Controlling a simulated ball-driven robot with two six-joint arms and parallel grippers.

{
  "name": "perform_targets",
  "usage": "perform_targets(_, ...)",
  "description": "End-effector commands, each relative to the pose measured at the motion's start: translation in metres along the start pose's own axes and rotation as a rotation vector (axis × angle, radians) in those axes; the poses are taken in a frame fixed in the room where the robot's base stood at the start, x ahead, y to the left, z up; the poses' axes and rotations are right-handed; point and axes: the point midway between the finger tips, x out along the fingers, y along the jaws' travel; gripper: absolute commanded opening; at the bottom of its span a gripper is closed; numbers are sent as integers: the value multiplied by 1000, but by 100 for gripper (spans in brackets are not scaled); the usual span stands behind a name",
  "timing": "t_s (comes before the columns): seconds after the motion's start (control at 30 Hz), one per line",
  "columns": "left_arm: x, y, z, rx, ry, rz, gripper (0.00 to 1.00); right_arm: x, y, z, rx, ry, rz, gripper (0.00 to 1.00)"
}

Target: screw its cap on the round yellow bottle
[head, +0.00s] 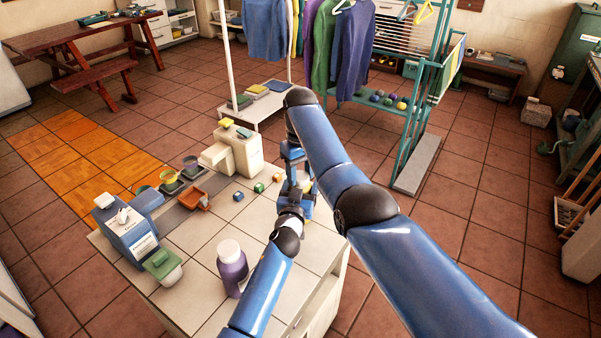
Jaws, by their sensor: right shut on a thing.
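My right gripper (293,172) reaches down from above at the right edge of the white-tiled counter (205,237). It is shut on a small pale thing, which looks like the cap, mostly hidden by the fingers. A pale, yellowish rounded patch (304,181) between my grippers looks like part of the round yellow bottle; the rest is hidden. My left gripper (297,203) is just below, close to that patch. Its fingers are covered by the arms, so I cannot tell whether it is open or shut. I cannot tell whether cap and bottle touch.
A purple bottle (232,270) with a white lid stands near my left forearm. A blue-and-white dispenser (128,232) and an orange tray (196,200) stand further left.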

Motion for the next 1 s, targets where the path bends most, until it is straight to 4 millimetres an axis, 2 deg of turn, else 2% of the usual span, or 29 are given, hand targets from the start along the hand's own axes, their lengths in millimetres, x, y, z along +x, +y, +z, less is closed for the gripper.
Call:
perform_targets(0.07, 0, 0, 0, 0, 0, 0, 0, 0, 0, 0, 0, 0, 0, 12)
perform_targets(0.1, 0, 0, 0, 0, 0, 0, 0, 0, 0, 0, 0, 0, 0, 51)
perform_targets(0.27, 0, 0, 0, 0, 0, 0, 0, 0, 0, 0, -1, 0, 0, 76)
perform_targets(0.3, 0, 0, 0, 0, 0, 0, 0, 0, 0, 0, -1, 0, 0, 78)
perform_targets(0.67, 0, 0, 0, 0, 0, 0, 0, -4, 0, 0, -1, 1, 0, 78)
perform_targets(0.87, 0, 0, 0, 0, 0, 0, 0, -27, 0, -1, -1, 3, 1, 78)
perform_targets(1.0, 0, 0, 0, 0, 0, 0, 0, -52, 0, -1, -1, 4, 1, 78)
